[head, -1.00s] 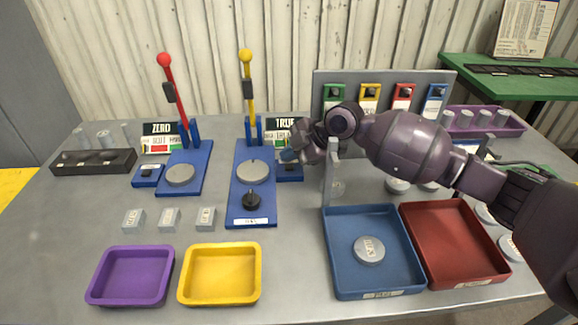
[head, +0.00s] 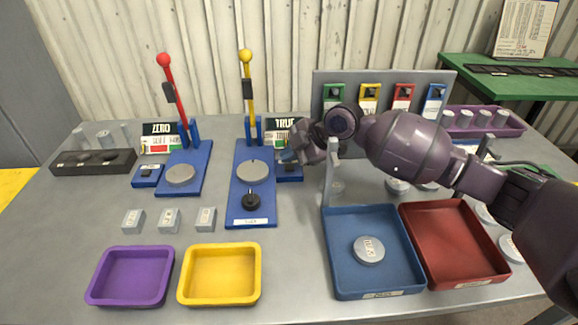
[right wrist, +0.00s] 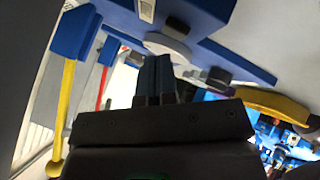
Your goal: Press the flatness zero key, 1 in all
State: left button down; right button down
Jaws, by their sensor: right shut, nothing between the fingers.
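The flatness station is probably the one with the yellow-knobbed lever (head: 248,95), a blue plate (head: 240,207), a grey disc (head: 253,172) and a display (head: 281,131). A small blue key box (head: 291,173) stands right of its plate. My right gripper (head: 291,158) is shut and empty, its tips at or just above this box and hiding part of it. I cannot tell whether they touch the key. In the right wrist view my shut fingers (right wrist: 157,72) point toward the pale disc (right wrist: 168,47) beside a blue block (right wrist: 200,14). My left gripper is out of view.
A similar station with a red-knobbed lever (head: 175,100) and its own key box (head: 147,175) stands to the left. A rack of coloured holders (head: 382,85) stands behind my right arm. Purple (head: 131,300), yellow (head: 220,300), blue (head: 335,275) and red (head: 455,265) trays line the front.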

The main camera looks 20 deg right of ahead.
dwell(0.7)
jog(key=shift+f, duration=0.45)
jog(key=shift+f, duration=0.15)
dwell(0.4)
jog(key=shift+f+b, duration=0.25)
jog(key=shift+b, duration=0.1)
jog(key=shift+r, duration=0.2)
dwell(0.3)
jog(key=shift+r+p, duration=0.3)
jog(key=shift+r, duration=0.35)
